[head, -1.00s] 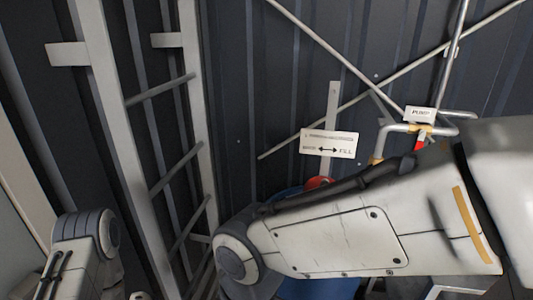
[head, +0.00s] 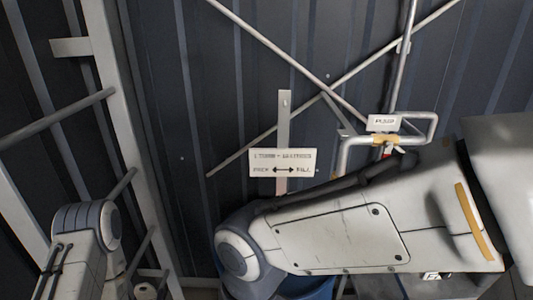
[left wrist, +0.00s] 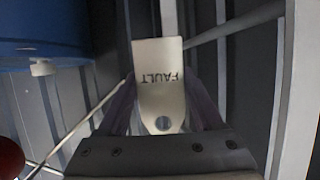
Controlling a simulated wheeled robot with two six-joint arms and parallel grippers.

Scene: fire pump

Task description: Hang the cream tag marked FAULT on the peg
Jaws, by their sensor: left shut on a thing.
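The cream tag (left wrist: 159,105) marked FAULT shows in the left wrist view, its lettering upside down and its round hole near the gripper's base. My left gripper (left wrist: 159,84) is shut on it, with a finger at each side. In the head view my left arm shows at lower left; its jaws and the tag cannot be made out there. A pale upright strip (head: 283,125) stands at the wall with a small mark near its top; I cannot tell whether this is the peg. My right gripper is out of view.
A white sign (head: 283,162) with a double arrow crosses the strip. A PUMP label (head: 384,123) sits by bent pipes at right. A ladder-like frame (head: 125,120) stands at left. A blue vessel (left wrist: 45,35) shows in the wrist view. My right arm covers the lower right.

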